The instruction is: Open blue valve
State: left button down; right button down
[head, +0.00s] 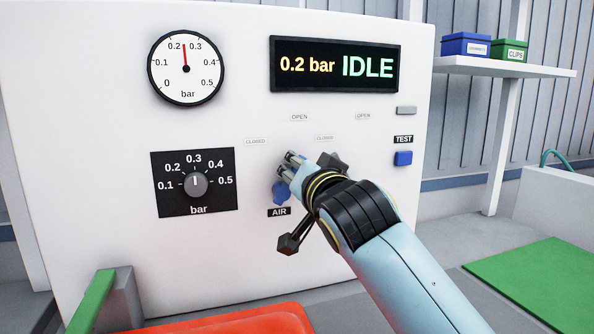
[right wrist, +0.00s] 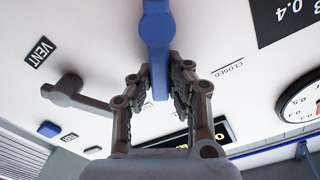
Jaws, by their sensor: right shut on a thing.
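The blue valve (head: 280,191) is on the white panel above the AIR label (head: 279,212). My right gripper (head: 292,166) covers part of its handle in the head view. In the right wrist view the blue handle (right wrist: 157,35) runs between the two fingers of my right gripper (right wrist: 160,82), which are shut on it. In the head view CLOSED (head: 255,141) is up and left of the valve, and OPEN (head: 299,117) is above it. The handle's exact angle is hard to tell. My left gripper is not in view.
A dark grey valve handle (right wrist: 72,90) sits by the VENT label (right wrist: 39,52), close beside my gripper. The display (head: 335,65) reads 0.2 bar IDLE. A pressure gauge (head: 186,68), regulator knob (head: 196,185) and blue TEST button (head: 403,158) are on the panel.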

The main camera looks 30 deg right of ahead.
jog(key=shift+f, duration=0.1)
jog(key=c, duration=1.2)
grip_release()
jog(key=shift+c, duration=0.2)
jog(key=v, duration=0.7)
jog(key=shift+s, duration=0.25)
